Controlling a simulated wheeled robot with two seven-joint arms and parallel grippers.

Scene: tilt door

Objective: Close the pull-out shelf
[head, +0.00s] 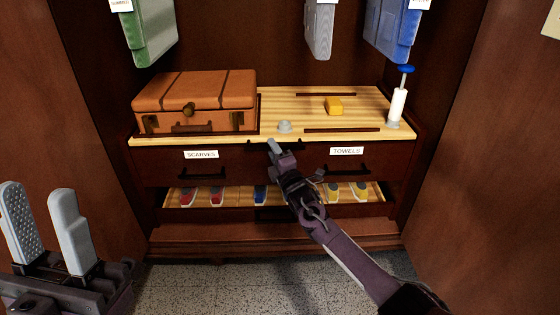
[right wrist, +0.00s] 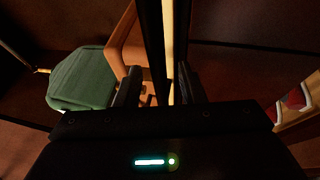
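My right gripper (head: 276,148) is at that strip. In the right wrist view my right gripper's fingers (right wrist: 160,88) stand apart, with the dark front and pale board edge seen between and beyond them. I cannot tell if they touch it. My left gripper (head: 45,225) is open and empty at the lower left, away from the shelf.
Below, an open drawer (head: 290,196) holds several coloured items. Cabinet doors (head: 490,190) flank both sides; garments hang above.

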